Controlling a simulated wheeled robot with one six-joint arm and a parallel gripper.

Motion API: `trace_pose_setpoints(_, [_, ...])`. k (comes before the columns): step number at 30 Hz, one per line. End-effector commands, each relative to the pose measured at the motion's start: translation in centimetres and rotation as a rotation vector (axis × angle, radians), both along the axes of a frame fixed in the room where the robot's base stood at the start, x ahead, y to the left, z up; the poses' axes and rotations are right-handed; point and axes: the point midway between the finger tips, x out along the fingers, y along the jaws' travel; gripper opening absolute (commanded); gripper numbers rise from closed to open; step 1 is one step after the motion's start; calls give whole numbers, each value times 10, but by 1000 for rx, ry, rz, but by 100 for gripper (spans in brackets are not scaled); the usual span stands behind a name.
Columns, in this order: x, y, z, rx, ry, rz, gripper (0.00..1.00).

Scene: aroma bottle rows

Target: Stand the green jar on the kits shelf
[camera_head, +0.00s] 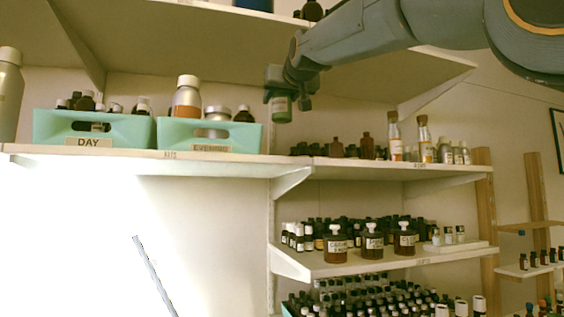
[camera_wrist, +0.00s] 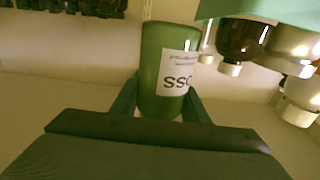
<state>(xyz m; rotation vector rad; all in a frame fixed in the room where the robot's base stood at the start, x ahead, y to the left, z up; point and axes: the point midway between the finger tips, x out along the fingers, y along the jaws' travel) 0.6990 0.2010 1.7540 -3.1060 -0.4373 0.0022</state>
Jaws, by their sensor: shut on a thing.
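The green jar (camera_head: 282,112) hangs in my gripper (camera_head: 280,92) in the head view, just right of the mint EVENING box. In the wrist view the green jar (camera_wrist: 160,100) shows a white label and sits between the two fingers of my gripper (camera_wrist: 160,108), which are shut on it. The kits shelf (camera_head: 130,153) is the pale upper-left board with a small label on its front edge. The jar is above the level of this shelf's right end. I cannot tell its exact distance from the board.
Mint boxes marked DAY (camera_head: 125,130) and EVENING (camera_head: 170,134) hold bottles on the kits shelf. The EVENING box (camera_wrist: 285,10) is close beside the jar in the wrist view. A neighbouring shelf (camera_head: 400,165) at right carries brown bottles. A higher shelf (camera_head: 180,35) overhangs.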

Motion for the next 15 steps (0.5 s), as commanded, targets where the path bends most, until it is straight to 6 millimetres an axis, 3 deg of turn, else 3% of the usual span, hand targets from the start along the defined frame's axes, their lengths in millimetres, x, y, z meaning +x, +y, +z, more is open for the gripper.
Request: trace_pose_setpoints(15, [0,0,-59,0,0,-1,12])
